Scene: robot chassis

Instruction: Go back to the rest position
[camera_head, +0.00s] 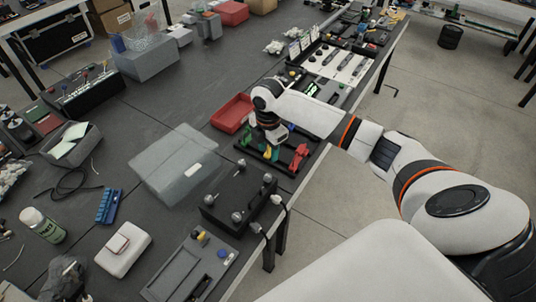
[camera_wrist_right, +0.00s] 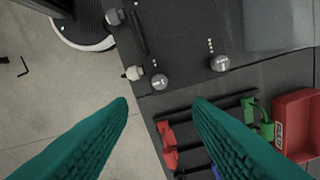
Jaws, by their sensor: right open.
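My right arm reaches in from the right in the head view and its white wrist hangs over the table's right edge. My right gripper (camera_wrist_right: 163,102) is open in the right wrist view, its two teal fingers apart with nothing between them. It points down over the table edge, between a black block with silver knobs (camera_head: 238,203) and a dark rack holding red, green and blue pieces (camera_head: 299,157). My left gripper does not show.
A red tray (camera_head: 232,112) and a grey translucent box (camera_head: 172,172) stand close by on the dark table (camera_head: 131,108). Several tools, bins and a bottle (camera_head: 42,224) crowd the left side. Bare floor (camera_head: 337,207) lies right of the table.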

